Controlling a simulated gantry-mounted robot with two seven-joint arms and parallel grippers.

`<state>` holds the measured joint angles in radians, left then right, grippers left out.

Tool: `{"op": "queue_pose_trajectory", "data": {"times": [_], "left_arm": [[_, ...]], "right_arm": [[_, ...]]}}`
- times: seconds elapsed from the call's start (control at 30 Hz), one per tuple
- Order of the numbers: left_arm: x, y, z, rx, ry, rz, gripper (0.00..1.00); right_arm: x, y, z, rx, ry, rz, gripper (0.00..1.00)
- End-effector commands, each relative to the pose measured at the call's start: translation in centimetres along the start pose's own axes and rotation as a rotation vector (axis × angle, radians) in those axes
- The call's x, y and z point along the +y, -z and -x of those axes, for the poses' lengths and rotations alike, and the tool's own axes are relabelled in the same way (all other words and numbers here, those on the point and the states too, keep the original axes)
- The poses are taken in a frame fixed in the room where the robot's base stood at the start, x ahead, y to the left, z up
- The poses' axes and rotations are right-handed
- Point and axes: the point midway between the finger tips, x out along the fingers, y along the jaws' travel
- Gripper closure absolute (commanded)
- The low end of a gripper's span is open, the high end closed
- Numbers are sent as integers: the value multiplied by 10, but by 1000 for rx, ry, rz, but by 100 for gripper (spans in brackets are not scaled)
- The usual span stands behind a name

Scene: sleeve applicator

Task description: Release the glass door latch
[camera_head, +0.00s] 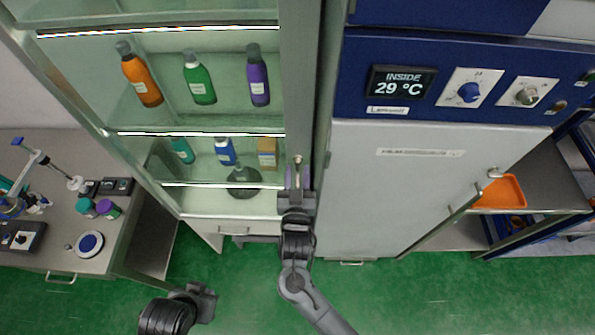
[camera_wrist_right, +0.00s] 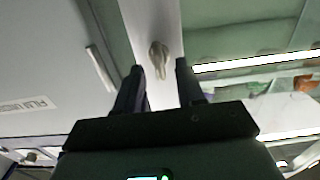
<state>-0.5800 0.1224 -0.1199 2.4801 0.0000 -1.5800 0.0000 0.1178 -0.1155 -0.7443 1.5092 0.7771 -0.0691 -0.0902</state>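The glass-fronted cabinet door (camera_head: 215,115) stands at the left centre, and bottles show through its glass. Its grey metal frame (camera_head: 300,80) runs down the right side. A small pale latch (camera_head: 298,160) sits on the lower part of this frame; in the right wrist view the latch (camera_wrist_right: 158,52) is just ahead of my fingertips. My right gripper (camera_head: 297,185) points up at the latch. Its fingers (camera_wrist_right: 158,75) are apart, with the latch between their lines and no visible contact. My left gripper (camera_head: 203,300) is low at the left, away from the door; its fingers are unclear.
A white incubator (camera_head: 400,190) with blue panel and temperature display (camera_head: 402,83) stands right of the cabinet. A lab bench (camera_head: 60,240) with instruments is at the left. Green floor (camera_head: 430,290) is clear in front. An orange tray (camera_head: 500,192) sits at the right.

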Motion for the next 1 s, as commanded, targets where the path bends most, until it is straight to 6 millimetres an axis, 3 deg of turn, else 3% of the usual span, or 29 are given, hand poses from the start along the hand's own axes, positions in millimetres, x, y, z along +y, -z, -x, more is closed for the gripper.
{"op": "queue_pose_trajectory", "data": {"times": [0.5,0.7,1.0], "left_arm": [[3,-6,-20,1,-6,7,100],[2,-7,-22,0,-2,3,100],[0,-8,-23,-1,4,-5,100]], "right_arm": [[0,-3,82,-2,-1,0,62],[0,-1,95,-1,0,1,62],[1,0,97,-1,-1,1,62]]}}
